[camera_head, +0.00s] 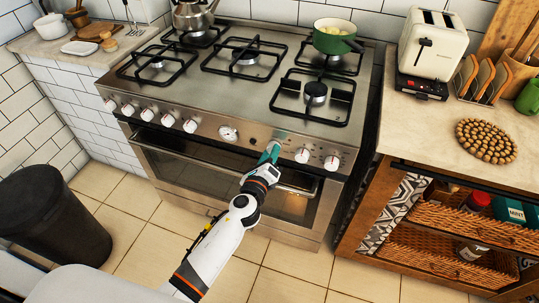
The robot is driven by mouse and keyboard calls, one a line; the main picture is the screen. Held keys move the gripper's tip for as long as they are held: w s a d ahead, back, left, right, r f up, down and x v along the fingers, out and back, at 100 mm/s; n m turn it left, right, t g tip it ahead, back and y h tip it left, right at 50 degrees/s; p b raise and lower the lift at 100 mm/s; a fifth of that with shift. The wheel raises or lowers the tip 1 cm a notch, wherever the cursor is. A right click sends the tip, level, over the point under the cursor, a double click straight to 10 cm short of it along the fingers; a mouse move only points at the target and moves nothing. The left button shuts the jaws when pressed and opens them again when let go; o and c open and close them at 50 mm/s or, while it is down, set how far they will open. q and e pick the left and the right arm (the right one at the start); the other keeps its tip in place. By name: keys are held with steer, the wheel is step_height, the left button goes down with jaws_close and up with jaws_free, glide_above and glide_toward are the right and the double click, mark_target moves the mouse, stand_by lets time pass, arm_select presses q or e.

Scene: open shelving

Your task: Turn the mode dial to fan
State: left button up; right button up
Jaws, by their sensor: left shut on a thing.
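The steel stove (205,125) has a sloping front panel with a row of white-faced dials. My left gripper (271,149), with teal fingers, reaches up from the bottom to the right part of this panel. It is shut on a dial there, between the round gauge (228,133) and the two right-hand dials (302,155) and (332,163). My fingers mostly hide that dial, so its marking and pointer cannot be read. I cannot tell from its labels which one is the mode dial. My right gripper is not in view.
The oven door handle (170,152) runs just below the panel. A green pot (336,37) and a kettle (194,15) stand on the hob. A toaster (432,52) is on the right counter (405,117). A dark bin (52,222) stands at left. The tiled floor is clear.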

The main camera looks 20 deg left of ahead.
arm_select(q)
steer(key=shift+f, duration=0.15)
steer(key=o, duration=1)
steer(key=s+b, duration=0.1)
steer(key=s, duration=1.1)
steer(key=shift+r, duration=0.45)
